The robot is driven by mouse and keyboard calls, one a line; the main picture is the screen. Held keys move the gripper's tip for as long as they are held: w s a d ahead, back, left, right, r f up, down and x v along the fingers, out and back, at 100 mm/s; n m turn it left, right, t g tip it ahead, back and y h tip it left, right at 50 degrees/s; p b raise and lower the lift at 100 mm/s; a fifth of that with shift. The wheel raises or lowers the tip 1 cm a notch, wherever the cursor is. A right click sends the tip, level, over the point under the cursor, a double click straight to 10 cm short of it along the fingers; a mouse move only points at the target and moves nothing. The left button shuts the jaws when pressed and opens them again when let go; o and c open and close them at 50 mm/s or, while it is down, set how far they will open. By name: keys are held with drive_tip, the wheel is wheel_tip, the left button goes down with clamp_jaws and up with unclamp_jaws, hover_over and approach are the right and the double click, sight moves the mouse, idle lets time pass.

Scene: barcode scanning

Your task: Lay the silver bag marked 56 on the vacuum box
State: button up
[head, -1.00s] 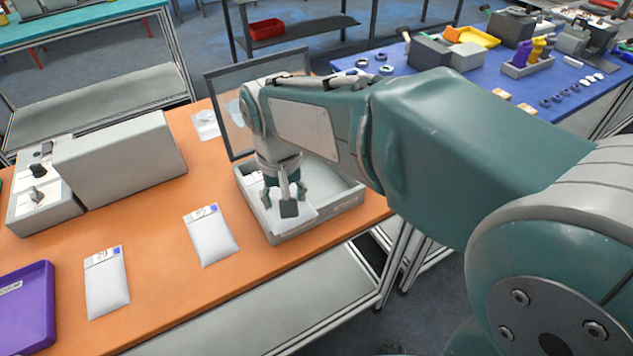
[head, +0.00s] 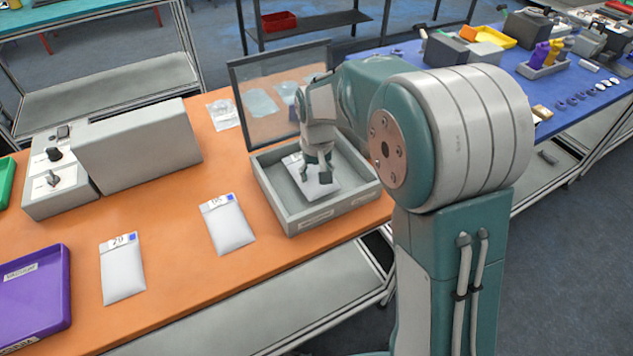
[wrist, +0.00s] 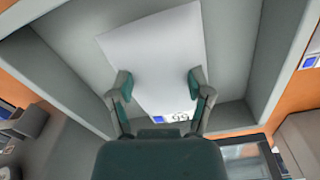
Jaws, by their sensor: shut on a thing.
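My gripper (head: 316,176) is down inside an open grey box (head: 317,217) with a raised clear lid, which I take as the vacuum box. The box's front label is too small to read. A pale silver bag (head: 328,183) is at the gripper inside the box. In the wrist view the bag (wrist: 160,55) spans between my gripper's two fingers (wrist: 161,92). Its printed number, upside down, looks like 56 beside a blue square. The fingers are shut on the bag's label end. The bag is low over the box floor; I cannot tell whether it touches it.
Two other pale bags (head: 228,223) (head: 122,268) lie on the orange table. A grey machine (head: 138,145) stands behind. The raised lid (head: 278,95) is at the box's rear.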

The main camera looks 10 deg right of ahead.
drive_tip(key=shift+s+d+f, duration=0.1)
drive_tip(key=shift+d+f, duration=0.1)
drive_tip(key=shift+f, duration=0.45)
drive_tip(key=shift+d+f, duration=0.15)
drive_tip(key=shift+f, duration=0.45)
drive_tip(key=shift+d, duration=0.35)
drive_tip(key=o, duration=0.9)
drive_tip(key=shift+a, duration=0.1)
drive_tip(key=o, duration=0.3)
drive_tip(key=shift+a, duration=0.4)
drive_tip(key=shift+d, duration=0.15)
